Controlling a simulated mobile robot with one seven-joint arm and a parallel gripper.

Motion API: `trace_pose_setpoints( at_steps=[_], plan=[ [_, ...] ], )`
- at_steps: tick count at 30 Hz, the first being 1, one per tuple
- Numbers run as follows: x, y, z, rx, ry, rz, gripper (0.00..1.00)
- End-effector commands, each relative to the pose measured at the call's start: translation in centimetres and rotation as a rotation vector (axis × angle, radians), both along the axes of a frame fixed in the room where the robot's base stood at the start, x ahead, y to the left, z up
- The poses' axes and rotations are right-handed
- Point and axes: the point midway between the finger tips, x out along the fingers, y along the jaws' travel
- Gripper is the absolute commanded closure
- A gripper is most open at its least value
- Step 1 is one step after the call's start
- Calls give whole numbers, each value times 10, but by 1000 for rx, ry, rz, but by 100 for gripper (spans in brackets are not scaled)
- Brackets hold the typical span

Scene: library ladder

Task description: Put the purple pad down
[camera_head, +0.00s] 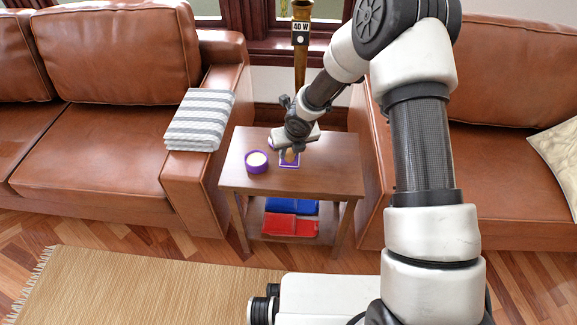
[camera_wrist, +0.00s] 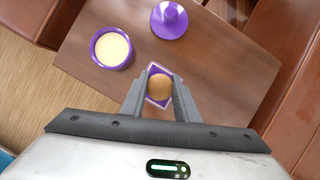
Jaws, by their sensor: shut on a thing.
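The purple pad (camera_head: 289,165) is a small rectangle with a purple edge and a paler inside, with a round tan knob (camera_head: 291,155) on top. My gripper (camera_head: 291,150) comes down from above and is shut on the knob. In the wrist view the pad (camera_wrist: 153,69) shows beneath the knob (camera_wrist: 160,88), between the two fingers of my gripper (camera_wrist: 160,84). I cannot tell whether the pad touches the tabletop.
A purple bowl of cream-coloured stuff (camera_head: 256,162) stands left of the pad. A purple lid with a knob (camera_wrist: 168,19) lies behind it. The lower shelf holds blue (camera_head: 291,206) and red (camera_head: 290,225) items. Leather sofas (camera_head: 90,150) flank the table. The table's front is clear.

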Motion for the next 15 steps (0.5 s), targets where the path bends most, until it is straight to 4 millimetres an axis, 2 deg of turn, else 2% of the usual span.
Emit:
trace_pose_setpoints(
  at_steps=[5,11,15],
  plan=[
    [0,1,-15,0,-1,0,90],
    [0,0,-44,-1,1,1,90],
    [1,0,-45,1,-2,-1,90]
  ],
)
